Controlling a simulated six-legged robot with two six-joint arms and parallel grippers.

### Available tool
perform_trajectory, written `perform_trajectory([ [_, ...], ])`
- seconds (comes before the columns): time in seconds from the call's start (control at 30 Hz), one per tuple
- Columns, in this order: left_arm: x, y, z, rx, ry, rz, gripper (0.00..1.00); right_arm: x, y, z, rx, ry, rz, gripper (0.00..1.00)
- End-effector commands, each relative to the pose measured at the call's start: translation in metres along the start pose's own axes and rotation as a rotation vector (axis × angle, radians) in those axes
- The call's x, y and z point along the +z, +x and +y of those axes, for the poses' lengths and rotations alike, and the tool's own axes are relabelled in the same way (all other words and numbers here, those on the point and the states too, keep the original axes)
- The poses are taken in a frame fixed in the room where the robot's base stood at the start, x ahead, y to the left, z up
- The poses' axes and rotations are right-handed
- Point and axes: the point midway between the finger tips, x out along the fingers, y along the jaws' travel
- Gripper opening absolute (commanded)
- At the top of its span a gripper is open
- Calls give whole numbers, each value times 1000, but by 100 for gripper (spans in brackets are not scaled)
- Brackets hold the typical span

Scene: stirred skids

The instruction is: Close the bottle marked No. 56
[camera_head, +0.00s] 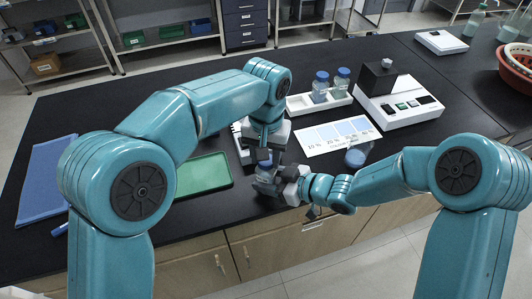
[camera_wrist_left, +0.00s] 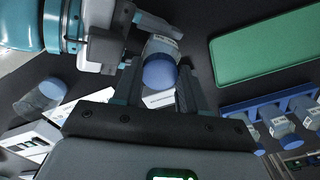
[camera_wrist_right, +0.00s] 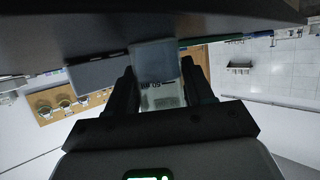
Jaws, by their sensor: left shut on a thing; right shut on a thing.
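A small labelled bottle is held near the counter's front edge; its label (camera_wrist_right: 162,97) appears upside down in the right wrist view and seems to read No. 56. My right gripper (camera_head: 283,186) is shut on the bottle's body from the side. My left gripper (camera_head: 262,160) points down from above, shut on a blue cap (camera_wrist_left: 160,72). The cap lies over the bottle's top in the left wrist view, with part of the label (camera_wrist_left: 165,33) beyond it. Whether the cap is seated on the neck is hidden.
A green tray (camera_head: 204,173) lies to the left, with a blue mat (camera_head: 43,180) beyond it. A blue rack (camera_wrist_left: 262,106) holds several capped bottles. A white rack (camera_head: 309,104) with two bottles, a percentage sheet (camera_head: 325,139), a beaker (camera_head: 355,158) and a white instrument (camera_head: 405,110) stand right.

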Motion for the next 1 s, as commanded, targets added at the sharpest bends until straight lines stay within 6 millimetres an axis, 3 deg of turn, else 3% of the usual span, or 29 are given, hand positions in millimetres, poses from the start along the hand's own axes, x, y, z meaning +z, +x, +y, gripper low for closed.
perform_trajectory([
  [0.17, 0, 0, -1, 0, 356, 0, 14, 0, 0, 0, 0, 0, 0, 0],
  [1.0, -4, 1, -1, 0, 2638, -1, 14, 0, 0, 0, 0, 1, -1, 0],
])
